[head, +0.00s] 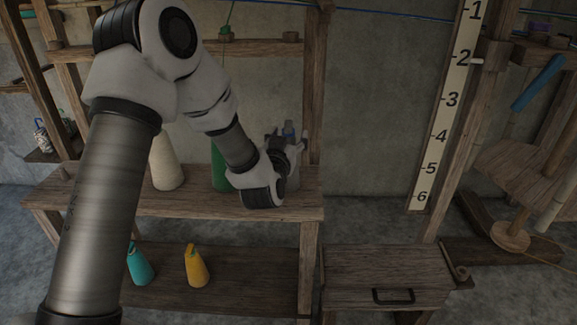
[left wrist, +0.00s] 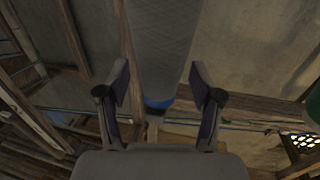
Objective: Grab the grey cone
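The grey cone (left wrist: 162,45) shows large in the left wrist view, with a blue band (left wrist: 158,102) near its narrow end, which points toward my palm. In the head view the cone (head: 294,184) stands at the right end of the wooden shelf, mostly hidden by my left gripper. My left gripper (left wrist: 160,68) has its fingers apart, one on each side of the cone. Narrow gaps seem to show between fingertips and cone; contact is not clear. In the head view this gripper (head: 287,146) is at the cone's upper part. My right gripper is not in view.
A white cone (head: 166,165) and a green cone (head: 219,168) stand on the same shelf (head: 110,200). A wooden post (head: 313,90) rises close beside the grey cone.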

